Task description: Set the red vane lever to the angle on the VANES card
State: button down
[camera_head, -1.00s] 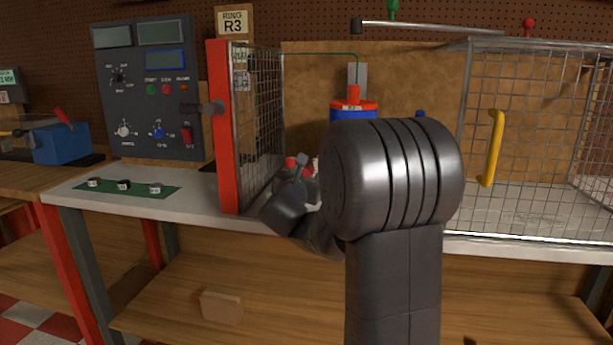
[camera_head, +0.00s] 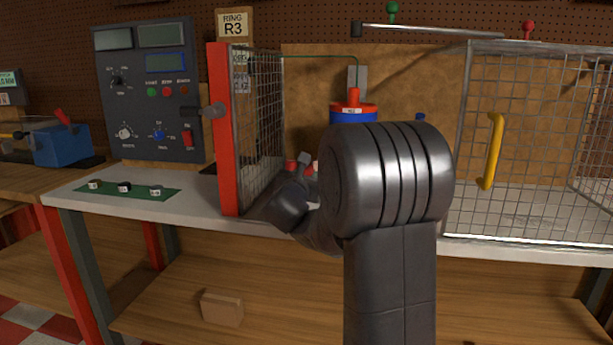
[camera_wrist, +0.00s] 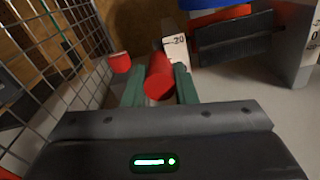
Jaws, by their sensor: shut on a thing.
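My gripper (camera_wrist: 160,88) has its green fingers closed on both sides of a red cylindrical knob (camera_wrist: 158,78), which looks like the red vane lever. A white plate marked -20 (camera_wrist: 175,44) stands just behind the knob. A second red knob (camera_wrist: 120,62) is apart, to the left near the mesh. In the head view the ducted rotor (camera_head: 353,114), red and blue, stands behind my arm, which hides most of it and the fingers. Small cards (camera_head: 240,80) show behind the mesh, too small to read, so I cannot tell the angle on the VANES card.
An open red-framed mesh door (camera_head: 224,130) stands left of my wrist; its mesh is close in the wrist view. A mesh guard with a yellow handle (camera_head: 494,150) is at right. A control panel (camera_head: 148,90) and green mat (camera_head: 125,190) are at left.

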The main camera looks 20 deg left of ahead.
jog(key=shift+w+r+g+p, duration=0.15)
jog(key=shift+r+g+p, duration=0.7)
jog(key=shift+p, duration=1.15)
jog(key=shift+w+a+r+t, duration=0.1)
jog(key=shift+w+r+t, duration=0.05)
jog(key=shift+r, duration=0.35)
jog(key=shift+w+r+t, duration=0.1)
jog(key=shift+r, duration=0.4)
jog(key=c, duration=1.2)
grip_release()
jog(key=shift+o, duration=0.2)
jog(key=shift+f, duration=0.1)
jog(key=shift+s, duration=0.1)
jog(key=v, duration=1.3)
jog(key=shift+s+p, duration=0.3)
jog(key=shift+p, duration=0.05)
